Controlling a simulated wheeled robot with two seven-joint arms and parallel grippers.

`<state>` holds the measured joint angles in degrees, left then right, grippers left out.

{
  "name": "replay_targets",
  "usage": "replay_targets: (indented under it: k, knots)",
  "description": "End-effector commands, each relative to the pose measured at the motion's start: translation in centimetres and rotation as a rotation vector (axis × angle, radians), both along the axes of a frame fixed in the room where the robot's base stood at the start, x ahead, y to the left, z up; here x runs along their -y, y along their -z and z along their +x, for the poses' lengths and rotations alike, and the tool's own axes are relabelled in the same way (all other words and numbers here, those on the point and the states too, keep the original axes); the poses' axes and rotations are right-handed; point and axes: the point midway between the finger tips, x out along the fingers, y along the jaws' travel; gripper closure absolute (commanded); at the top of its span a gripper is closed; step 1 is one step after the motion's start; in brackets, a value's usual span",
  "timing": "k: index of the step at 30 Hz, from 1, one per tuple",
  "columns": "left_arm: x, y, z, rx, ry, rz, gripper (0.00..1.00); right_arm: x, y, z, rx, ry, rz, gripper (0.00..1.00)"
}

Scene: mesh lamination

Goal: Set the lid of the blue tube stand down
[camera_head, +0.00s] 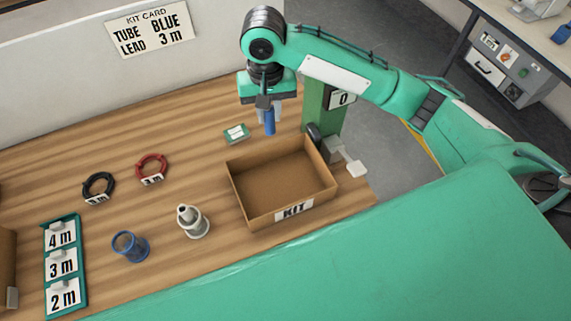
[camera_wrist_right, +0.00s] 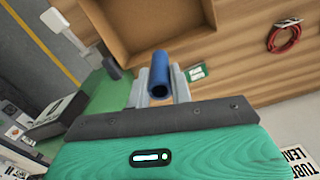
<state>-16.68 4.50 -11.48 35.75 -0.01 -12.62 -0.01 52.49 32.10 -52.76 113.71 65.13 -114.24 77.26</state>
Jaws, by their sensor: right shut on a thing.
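My right gripper (camera_head: 268,110) points down above the back of the table, behind the kit box. It is shut on a blue hollow cylinder (camera_head: 269,123), which hangs upright and apart from the table. In the right wrist view the cylinder (camera_wrist_right: 160,74) shows its open end between the fingers (camera_wrist_right: 158,90). I cannot tell whether it is the stand's lid or a tube. The blue tube stand (camera_head: 130,246) is at the front left and looks open at the top. No separate blue lid shows. My left gripper is not in view.
The open, empty kit box (camera_head: 293,211) stands right of centre. A small green card (camera_head: 236,134) lies behind it. A whitish stand (camera_head: 192,221) is beside the blue one. A black coil (camera_head: 98,187), a red coil (camera_head: 151,169) and a label rack (camera_head: 63,264) are on the left.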

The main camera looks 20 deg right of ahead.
Motion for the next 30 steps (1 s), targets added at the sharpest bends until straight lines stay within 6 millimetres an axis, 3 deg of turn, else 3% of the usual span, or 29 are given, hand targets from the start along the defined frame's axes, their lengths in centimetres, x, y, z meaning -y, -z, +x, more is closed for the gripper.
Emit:
replay_targets:
  k: [5, 9, 16, 22, 30]
  knots:
    - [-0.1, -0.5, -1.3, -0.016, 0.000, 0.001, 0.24, 0.0, 3.1, -0.2, -0.007, 0.003, -0.003, 1.00]
    - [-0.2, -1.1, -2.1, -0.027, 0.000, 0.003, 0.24, 0.0, 6.9, -0.2, -0.007, 0.003, -0.003, 1.00]
    - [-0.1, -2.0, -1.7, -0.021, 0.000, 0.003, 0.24, 0.0, 12.7, -0.2, -0.005, 0.003, -0.003, 1.00]
    - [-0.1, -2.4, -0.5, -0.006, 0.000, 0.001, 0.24, 0.0, 15.3, -0.1, -0.001, 0.001, -0.001, 1.00]
    - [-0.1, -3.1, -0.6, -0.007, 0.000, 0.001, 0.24, 0.0, 18.6, -0.2, -0.002, 0.002, -0.002, 1.00]
